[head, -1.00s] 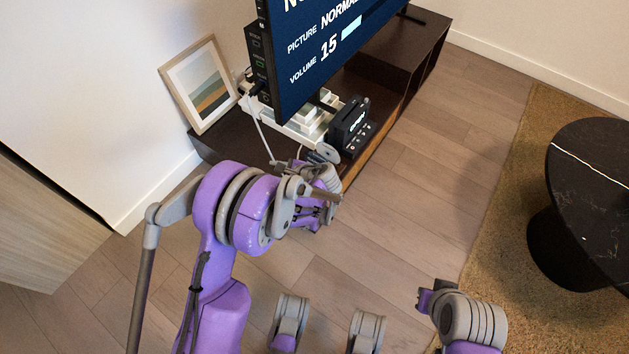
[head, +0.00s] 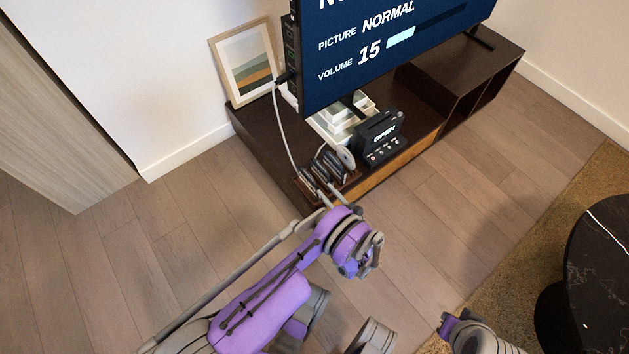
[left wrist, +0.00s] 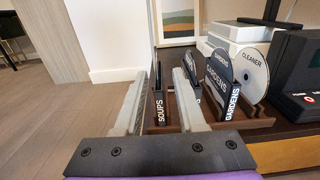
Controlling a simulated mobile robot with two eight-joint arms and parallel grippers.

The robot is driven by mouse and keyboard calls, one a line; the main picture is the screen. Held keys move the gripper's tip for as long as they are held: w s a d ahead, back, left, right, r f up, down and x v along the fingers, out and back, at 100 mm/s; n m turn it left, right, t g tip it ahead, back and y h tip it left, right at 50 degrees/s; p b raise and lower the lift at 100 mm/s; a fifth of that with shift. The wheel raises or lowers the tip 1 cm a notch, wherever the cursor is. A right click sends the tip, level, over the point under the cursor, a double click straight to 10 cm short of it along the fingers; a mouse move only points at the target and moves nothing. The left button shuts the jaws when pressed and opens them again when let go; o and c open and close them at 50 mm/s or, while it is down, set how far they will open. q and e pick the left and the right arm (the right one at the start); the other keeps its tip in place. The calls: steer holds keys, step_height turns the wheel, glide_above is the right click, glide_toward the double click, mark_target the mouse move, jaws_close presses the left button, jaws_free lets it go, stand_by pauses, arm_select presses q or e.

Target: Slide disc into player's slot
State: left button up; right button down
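The black player (head: 366,148) stands on the low cabinet, its small screen reading "OPEN"; its dark side shows at the right in the left wrist view (left wrist: 299,62). In front of the TV, a rack (left wrist: 258,124) holds upright labelled pieces: a dark "SOUPS" one (left wrist: 159,106), "GARDENS" ones (left wrist: 218,72), and a pale "CLEANER" disc (left wrist: 252,72), which also shows in the head view (head: 346,158). My left gripper (left wrist: 161,74) is open, its fingers either side of "SOUPS" in the picture; I cannot tell whether they touch it. My right gripper is not in view.
The TV (head: 390,45) stands behind the player on the dark cabinet (head: 262,148). White boxes (head: 340,117) and a framed picture (head: 247,62) are beside it. A cable hangs near the rack. The floor in front is clear; a black round table (head: 600,260) stands at right.

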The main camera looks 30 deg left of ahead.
mark_target(308, 173)
arm_select(q)
steer(key=x, duration=0.3)
steer(key=b+x, duration=0.1)
steer(key=x, duration=0.3)
steer(key=b+x, duration=0.1)
steer(key=x, duration=0.2)
steer(key=shift+s+a+f, duration=0.15)
steer(key=shift+a+f, duration=0.05)
steer(key=shift+a, duration=0.3)
steer(key=shift+c, duration=0.2)
jaws_close()
stand_by(0.6)
